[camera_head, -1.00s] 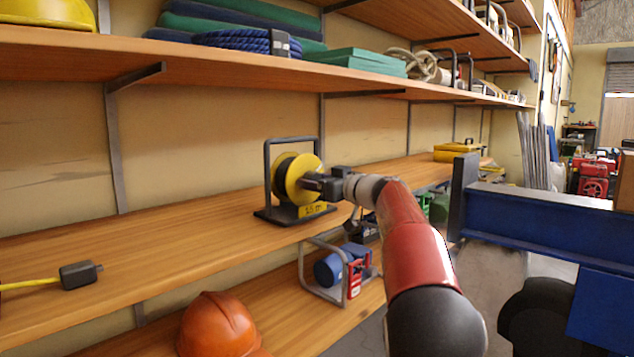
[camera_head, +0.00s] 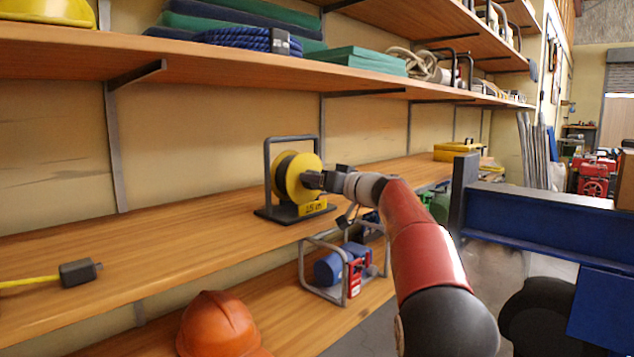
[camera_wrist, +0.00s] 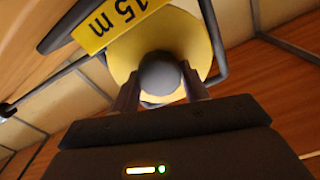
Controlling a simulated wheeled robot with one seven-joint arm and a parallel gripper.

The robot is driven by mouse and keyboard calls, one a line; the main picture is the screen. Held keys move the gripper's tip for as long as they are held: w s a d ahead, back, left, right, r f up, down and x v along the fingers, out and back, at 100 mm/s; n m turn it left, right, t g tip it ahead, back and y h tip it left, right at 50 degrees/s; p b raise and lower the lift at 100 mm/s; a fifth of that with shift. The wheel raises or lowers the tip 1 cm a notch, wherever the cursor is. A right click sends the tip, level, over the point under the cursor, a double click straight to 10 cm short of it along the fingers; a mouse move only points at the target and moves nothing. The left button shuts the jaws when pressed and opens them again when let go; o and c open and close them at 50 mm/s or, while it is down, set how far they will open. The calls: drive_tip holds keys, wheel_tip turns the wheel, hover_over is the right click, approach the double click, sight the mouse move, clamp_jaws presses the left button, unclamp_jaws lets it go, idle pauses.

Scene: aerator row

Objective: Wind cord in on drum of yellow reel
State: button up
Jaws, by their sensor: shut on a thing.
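The yellow reel (camera_head: 292,184) stands upright in a dark frame (camera_head: 267,165) on the middle shelf, with a dark drum behind its yellow flange. In the wrist view the yellow flange (camera_wrist: 185,37) lies ahead, next to a yellow label (camera_wrist: 103,22) reading "15 m". My gripper (camera_head: 311,180) is at the flange's front face. In the wrist view my gripper (camera_wrist: 160,90) is shut on a dark round knob (camera_wrist: 160,72) in front of the flange. A yellow cord (camera_head: 30,282) with a dark plug (camera_head: 78,272) lies at the shelf's left; its link to the reel is not visible.
A caged blue and red machine (camera_head: 345,268) and an orange helmet (camera_head: 220,325) are on the shelf below. A yellow case (camera_head: 455,152) lies farther right. The upper shelf (camera_head: 200,62) overhangs the reel. A blue beam (camera_head: 545,217) stands at right.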

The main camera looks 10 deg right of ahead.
drive_tip(key=m, duration=0.6)
drive_tip(key=shift+d+m+p, duration=0.1)
drive_tip(key=shift+m+p, duration=0.2)
drive_tip(key=shift+p, duration=0.05)
drive_tip(key=m+p, duration=0.1)
drive_tip(key=m, duration=0.5)
drive_tip(key=shift+w+f+p, duration=0.1)
drive_tip(key=shift+f+p, duration=0.05)
drive_tip(key=shift+p, duration=0.25)
drive_tip(key=m+p, duration=0.2)
drive_tip(key=m, duration=0.4)
drive_tip(key=shift+m+p, duration=0.3)
drive_tip(key=shift+p, duration=0.1)
drive_tip(key=m+p, duration=0.2)
drive_tip(key=m, duration=0.1)
drive_tip(key=shift+f, duration=0.1)
drive_tip(key=shift+f+m+p, duration=0.1)
drive_tip(key=shift+m+p, duration=0.6)
drive_tip(key=shift+m, duration=0.9)
drive_tip(key=o, duration=1)
